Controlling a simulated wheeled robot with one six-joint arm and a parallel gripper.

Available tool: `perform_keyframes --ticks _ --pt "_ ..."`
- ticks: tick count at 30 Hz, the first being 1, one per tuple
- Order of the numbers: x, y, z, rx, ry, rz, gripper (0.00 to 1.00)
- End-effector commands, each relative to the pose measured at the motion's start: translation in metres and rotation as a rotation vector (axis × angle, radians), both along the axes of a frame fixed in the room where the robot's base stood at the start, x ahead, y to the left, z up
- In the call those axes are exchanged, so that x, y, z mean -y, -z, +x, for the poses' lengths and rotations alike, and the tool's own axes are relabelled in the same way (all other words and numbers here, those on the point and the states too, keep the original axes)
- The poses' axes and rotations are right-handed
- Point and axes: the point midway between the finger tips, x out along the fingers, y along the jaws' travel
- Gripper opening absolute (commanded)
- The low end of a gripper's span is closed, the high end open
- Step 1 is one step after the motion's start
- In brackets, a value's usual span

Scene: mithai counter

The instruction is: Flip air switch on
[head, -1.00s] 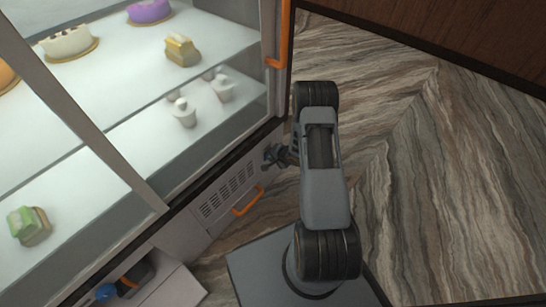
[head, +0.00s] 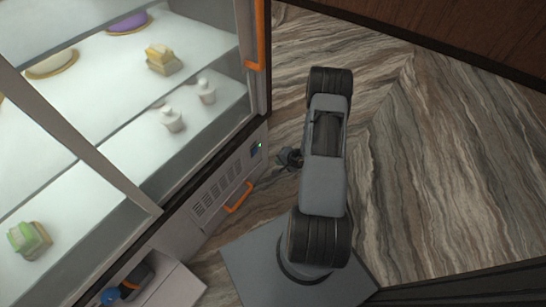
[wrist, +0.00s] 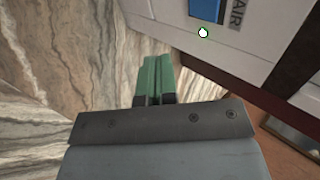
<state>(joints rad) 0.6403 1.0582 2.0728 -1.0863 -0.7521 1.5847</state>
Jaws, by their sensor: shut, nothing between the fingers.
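The air switch (wrist: 205,8) is a blue rocker on a pale panel, cut off by the top edge of the wrist view, with the label AIR beside it. A small round light (wrist: 203,33) below it glows white-green. In the head view the switch panel (head: 256,148) is a small dark-blue patch with a green dot on the cabinet's lower front. My gripper (wrist: 158,62) has its green fingers together and empty, left of the switch and apart from it. In the head view my gripper (head: 288,157) is right of the panel. The rocker's tilt cannot be told.
The glass display case (head: 150,160) with sweets and cups stands on the left. An orange handle (head: 239,197) and vent (head: 222,190) are below its glass. An open drawer (head: 170,285) holds a blue-ended item at bottom left. Marbled floor (head: 440,170) is clear on the right.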

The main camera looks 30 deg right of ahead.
Motion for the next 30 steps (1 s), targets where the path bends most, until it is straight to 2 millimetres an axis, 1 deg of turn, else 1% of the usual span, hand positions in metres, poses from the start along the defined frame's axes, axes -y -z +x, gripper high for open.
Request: perform_keyframes --ticks 1,7,24,26,27,29,30 --pt "0.001 -0.004 -0.003 0.001 0.000 0.000 0.00" --pt "0.003 -0.007 -0.009 0.001 -0.003 0.000 0.00" --pt "0.003 -0.007 -0.008 0.001 -0.005 -0.002 0.00" --pt "0.004 -0.013 -0.007 0.001 -0.010 -0.016 0.00" --pt "0.005 -0.022 -0.004 0.001 -0.016 -0.037 0.00" --pt "0.009 -0.043 0.003 0.002 -0.034 -0.093 0.00" --pt "0.013 -0.062 0.008 0.000 -0.048 -0.145 0.00"
